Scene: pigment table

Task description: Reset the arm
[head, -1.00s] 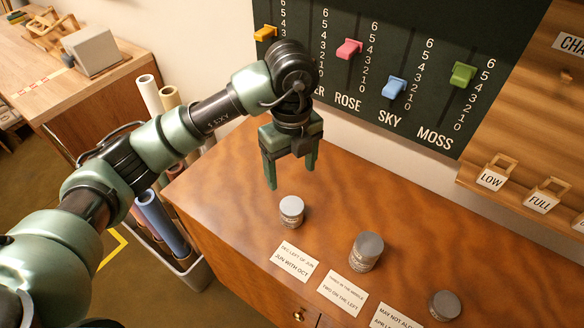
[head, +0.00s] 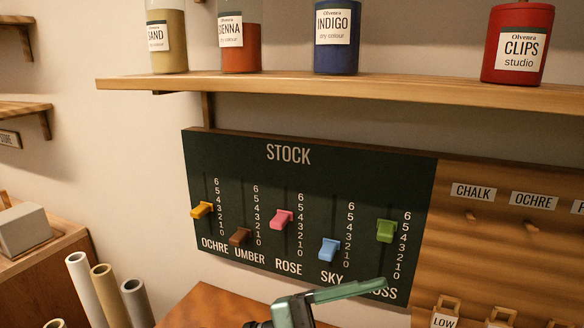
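A green gripper part with one long finger (head: 345,291) shows at the bottom of the head view. I take it to be my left gripper. It lies in front of the stock board's lower edge, and its finger points right and covers part of the MOSS label. Its other finger and most of the arm are cut off below, so I cannot tell whether it is open or shut, or whether it holds anything. My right gripper is not in view.
The dark STOCK board (head: 300,160) has ochre (head: 202,209), umber (head: 239,236), rose (head: 281,219), sky (head: 328,249) and moss (head: 386,230) sliders. Jars stand on the shelf (head: 340,91) above. Rolls (head: 100,290) stand lower left. Little of the tabletop (head: 205,308) shows.

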